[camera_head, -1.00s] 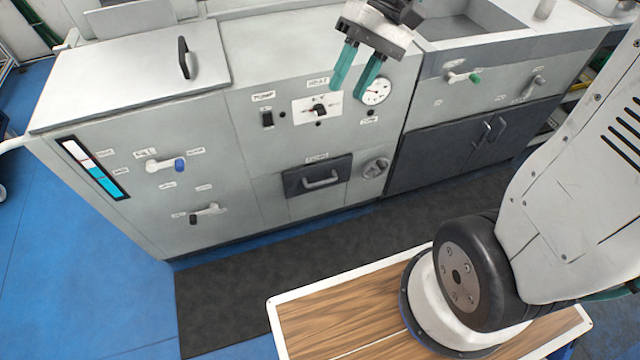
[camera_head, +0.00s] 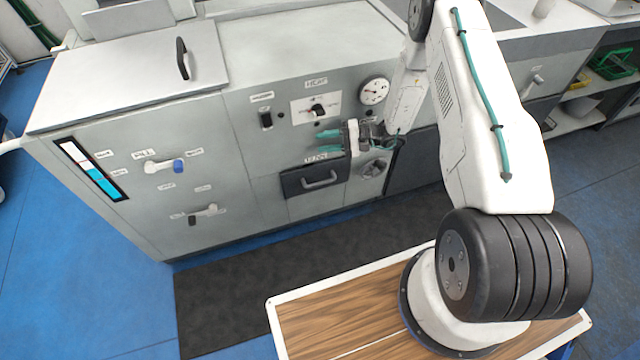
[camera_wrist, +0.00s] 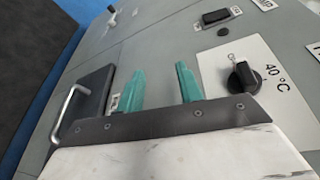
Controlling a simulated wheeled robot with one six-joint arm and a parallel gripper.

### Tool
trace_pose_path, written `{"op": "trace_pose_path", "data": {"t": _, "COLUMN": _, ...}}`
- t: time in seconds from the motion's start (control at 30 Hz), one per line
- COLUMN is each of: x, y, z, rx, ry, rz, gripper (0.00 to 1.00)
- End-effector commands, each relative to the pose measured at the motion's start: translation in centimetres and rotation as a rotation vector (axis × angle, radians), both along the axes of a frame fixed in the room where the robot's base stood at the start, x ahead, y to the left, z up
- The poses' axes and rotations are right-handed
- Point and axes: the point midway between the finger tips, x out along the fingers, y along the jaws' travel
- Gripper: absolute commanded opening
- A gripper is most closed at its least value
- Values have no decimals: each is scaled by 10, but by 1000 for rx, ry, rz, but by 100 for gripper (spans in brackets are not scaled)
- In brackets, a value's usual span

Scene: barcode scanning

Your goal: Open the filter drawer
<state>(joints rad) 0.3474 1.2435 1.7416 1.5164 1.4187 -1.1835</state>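The filter drawer (camera_head: 300,183) is a dark panel low on the grey machine's front, with a light bar handle (camera_head: 320,182). It looks shut, flush in the machine. My gripper (camera_head: 322,142) is just above and to the right of the drawer, in front of the panel, its green fingers pointing left. In the wrist view the two green fingers (camera_wrist: 160,88) are apart with nothing between them. There the drawer (camera_wrist: 90,97) and its handle (camera_wrist: 66,112) are at the left, beside the fingers and not between them.
A heat knob (camera_head: 317,110) on a white plate and a round gauge (camera_head: 374,91) are above my gripper. A round knob (camera_head: 374,168) is right of the drawer. Blue-tipped (camera_head: 178,166) and dark-tipped valve levers are on the left. A dark mat (camera_head: 240,290) covers the floor in front.

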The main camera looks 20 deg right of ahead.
Motion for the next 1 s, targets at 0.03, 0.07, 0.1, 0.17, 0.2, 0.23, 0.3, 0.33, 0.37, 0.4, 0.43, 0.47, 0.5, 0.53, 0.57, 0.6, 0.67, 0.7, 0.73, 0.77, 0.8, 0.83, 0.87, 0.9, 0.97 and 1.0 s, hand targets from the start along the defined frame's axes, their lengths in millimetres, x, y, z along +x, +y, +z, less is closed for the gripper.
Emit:
{"op": "trace_pose_path", "data": {"t": 0.03, "x": -6, "y": -5, "z": -35, "rx": 17, "ry": 9, "rz": -53, "gripper": 36}}
{"op": "trace_pose_path", "data": {"t": 0.07, "x": -8, "y": -7, "z": -52, "rx": 22, "ry": 7, "rz": -85, "gripper": 36}}
{"op": "trace_pose_path", "data": {"t": 0.1, "x": -11, "y": -11, "z": -75, "rx": 28, "ry": 4, "rz": -129, "gripper": 36}}
{"op": "trace_pose_path", "data": {"t": 0.17, "x": -18, "y": -16, "z": -107, "rx": 32, "ry": 0, "rz": -191, "gripper": 36}}
{"op": "trace_pose_path", "data": {"t": 0.2, "x": -23, "y": -19, "z": -127, "rx": 31, "ry": -6, "rz": -231, "gripper": 36}}
{"op": "trace_pose_path", "data": {"t": 0.23, "x": -26, "y": -21, "z": -141, "rx": 29, "ry": -10, "rz": -258, "gripper": 36}}
{"op": "trace_pose_path", "data": {"t": 0.3, "x": -33, "y": -26, "z": -168, "rx": 19, "ry": -28, "rz": -320, "gripper": 36}}
{"op": "trace_pose_path", "data": {"t": 0.33, "x": -36, "y": -28, "z": -178, "rx": 12, "ry": -38, "rz": -343, "gripper": 36}}
{"op": "trace_pose_path", "data": {"t": 0.37, "x": -38, "y": -30, "z": -187, "rx": 6, "ry": -47, "rz": -365, "gripper": 36}}
{"op": "trace_pose_path", "data": {"t": 0.4, "x": -41, "y": -32, "z": -196, "rx": -3, "ry": -56, "rz": -389, "gripper": 36}}
{"op": "trace_pose_path", "data": {"t": 0.43, "x": -42, "y": -33, "z": -202, "rx": -9, "ry": -65, "rz": -403, "gripper": 36}}
{"op": "trace_pose_path", "data": {"t": 0.47, "x": -43, "y": -34, "z": -207, "rx": -14, "ry": -71, "rz": -416, "gripper": 36}}
{"op": "trace_pose_path", "data": {"t": 0.5, "x": -44, "y": -36, "z": -212, "rx": -21, "ry": -78, "rz": -428, "gripper": 36}}
{"op": "trace_pose_path", "data": {"t": 0.53, "x": -45, "y": -36, "z": -215, "rx": -24, "ry": -81, "rz": -435, "gripper": 36}}
{"op": "trace_pose_path", "data": {"t": 0.57, "x": -45, "y": -35, "z": -217, "rx": -26, "ry": -84, "rz": -441, "gripper": 36}}
{"op": "trace_pose_path", "data": {"t": 0.6, "x": -44, "y": -34, "z": -219, "rx": -29, "ry": -87, "rz": -444, "gripper": 36}}
{"op": "trace_pose_path", "data": {"t": 0.67, "x": -39, "y": -30, "z": -220, "rx": -31, "ry": -89, "rz": -444, "gripper": 36}}
{"op": "trace_pose_path", "data": {"t": 0.7, "x": -35, "y": -26, "z": -220, "rx": -31, "ry": -89, "rz": -444, "gripper": 36}}
{"op": "trace_pose_path", "data": {"t": 0.73, "x": -32, "y": -22, "z": -221, "rx": -31, "ry": -90, "rz": -443, "gripper": 36}}
{"op": "trace_pose_path", "data": {"t": 0.77, "x": -29, "y": -19, "z": -221, "rx": -30, "ry": -90, "rz": -442, "gripper": 36}}
{"op": "trace_pose_path", "data": {"t": 0.8, "x": -24, "y": -14, "z": -222, "rx": -30, "ry": -90, "rz": -442, "gripper": 36}}
{"op": "trace_pose_path", "data": {"t": 0.83, "x": -21, "y": -10, "z": -223, "rx": -30, "ry": -90, "rz": -442, "gripper": 36}}
{"op": "trace_pose_path", "data": {"t": 0.87, "x": -17, "y": -7, "z": -224, "rx": -30, "ry": -90, "rz": -441, "gripper": 36}}
{"op": "trace_pose_path", "data": {"t": 0.9, "x": -13, "y": -2, "z": -224, "rx": -30, "ry": -89, "rz": -441, "gripper": 36}}
{"op": "trace_pose_path", "data": {"t": 0.97, "x": -7, "y": 4, "z": -226, "rx": -29, "ry": -90, "rz": -442, "gripper": 36}}
{"op": "trace_pose_path", "data": {"t": 1.0, "x": -3, "y": 8, "z": -226, "rx": -29, "ry": -90, "rz": -443, "gripper": 36}}
